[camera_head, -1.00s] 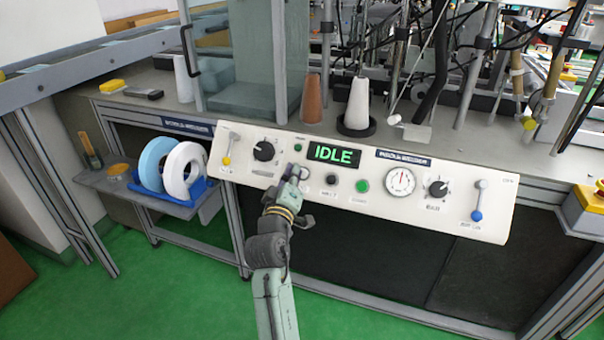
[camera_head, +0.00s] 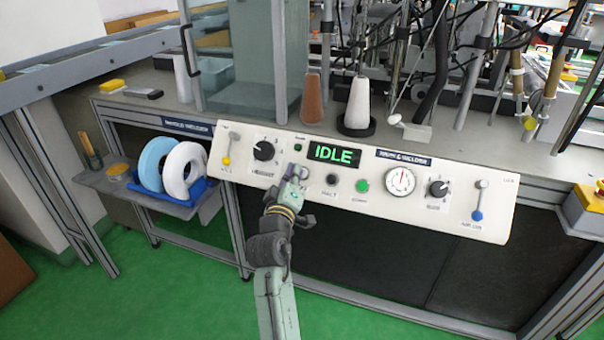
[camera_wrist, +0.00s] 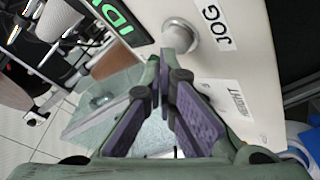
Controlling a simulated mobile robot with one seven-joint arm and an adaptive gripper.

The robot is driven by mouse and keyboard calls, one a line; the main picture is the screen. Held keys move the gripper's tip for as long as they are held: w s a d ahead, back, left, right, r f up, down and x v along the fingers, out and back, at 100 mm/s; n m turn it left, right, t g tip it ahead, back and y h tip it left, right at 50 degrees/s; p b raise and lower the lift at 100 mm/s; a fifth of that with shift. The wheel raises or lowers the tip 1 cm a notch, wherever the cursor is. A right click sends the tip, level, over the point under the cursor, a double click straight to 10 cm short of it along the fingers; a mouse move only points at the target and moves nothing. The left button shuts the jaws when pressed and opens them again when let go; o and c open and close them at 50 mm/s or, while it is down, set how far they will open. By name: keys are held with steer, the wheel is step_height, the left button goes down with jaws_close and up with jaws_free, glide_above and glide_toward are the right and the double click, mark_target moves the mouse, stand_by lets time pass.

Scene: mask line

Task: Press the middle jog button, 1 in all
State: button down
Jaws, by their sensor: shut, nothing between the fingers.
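The jog button (camera_wrist: 182,34) is a round silver-grey button beside the JOG label (camera_wrist: 213,24) in the wrist view. In the head view my gripper (camera_head: 291,172) is in front of the white control panel (camera_head: 235,175) and largely hides the button. In the wrist view my gripper (camera_wrist: 174,58) is shut with nothing between its fingers. Its fingertips overlap the lower edge of the button. I cannot tell whether they touch it.
The display (camera_head: 334,153) above reads IDLE. Cones stand on the bench behind the panel.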

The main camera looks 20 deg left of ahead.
steer(key=shift+w+f, duration=0.3)
steer(key=shift+w, duration=0.05)
stand_by(0.5)
stand_by(0.3)
steer(key=shift+s+r, duration=0.5)
steer(key=shift+s, duration=0.15)
steer(key=s+r+p, duration=0.2)
steer(key=s+r, duration=0.1)
steer(key=s, duration=0.1)
steer(key=shift+r+p, duration=0.15)
steer(key=shift+p, duration=0.25)
steer(key=shift+w, duration=0.1)
stand_by(0.5)
